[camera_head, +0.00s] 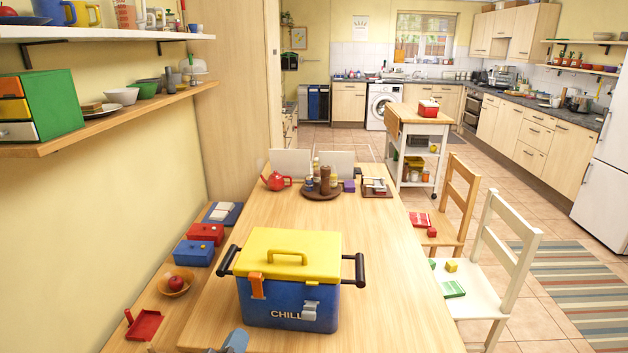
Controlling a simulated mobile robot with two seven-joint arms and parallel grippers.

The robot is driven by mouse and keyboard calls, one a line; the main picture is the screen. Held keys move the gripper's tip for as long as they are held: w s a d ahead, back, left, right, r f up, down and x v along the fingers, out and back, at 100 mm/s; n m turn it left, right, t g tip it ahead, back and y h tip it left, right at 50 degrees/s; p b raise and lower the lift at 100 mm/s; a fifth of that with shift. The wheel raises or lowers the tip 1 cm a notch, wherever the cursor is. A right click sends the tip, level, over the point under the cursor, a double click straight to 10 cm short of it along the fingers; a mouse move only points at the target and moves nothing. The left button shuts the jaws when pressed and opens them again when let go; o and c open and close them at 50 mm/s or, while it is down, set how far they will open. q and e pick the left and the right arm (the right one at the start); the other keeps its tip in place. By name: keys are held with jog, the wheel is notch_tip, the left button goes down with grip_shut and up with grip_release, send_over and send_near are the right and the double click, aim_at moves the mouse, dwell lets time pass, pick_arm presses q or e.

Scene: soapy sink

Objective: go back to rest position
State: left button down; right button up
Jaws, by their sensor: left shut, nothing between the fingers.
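My left gripper (232,342) shows only in part at the bottom edge of the head view, blue-grey. It is shut and holds nothing. It is near the front left of the blue and yellow cooler box (290,275), and I cannot tell whether it touches it. The cooler stands upright on the wooden table (400,290) with its yellow lid on. Its orange latch (257,286) is at the front left, and a grey latch is at the front right. My right gripper is not in view.
A bench along the left wall holds a red tray (143,327), a bowl with a red fruit (175,284) and red and blue boxes. A teapot (276,181) and a round tray of bottles (321,192) stand at the table's back. Chairs (492,265) stand right. The table's right side is clear.

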pick_arm(q)
jog(key=s+a+f+m+g+y, duration=0.2)
jog(key=s+a+f, duration=0.4)
jog(key=s, duration=0.4)
jog(key=s+a+f+m+g+y, duration=0.2)
jog(key=s+a+f+m+g, duration=0.2)
jog(key=s, duration=0.6)
notch_tip(320, 180, down, 3)
jog(key=shift+s+a+f+m+g, duration=0.15)
jog(key=shift+s+a+m+g, duration=0.15)
jog(key=shift+a+m, duration=0.65)
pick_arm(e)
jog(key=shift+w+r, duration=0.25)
pick_arm(q)
jog(key=shift+a, duration=0.1)
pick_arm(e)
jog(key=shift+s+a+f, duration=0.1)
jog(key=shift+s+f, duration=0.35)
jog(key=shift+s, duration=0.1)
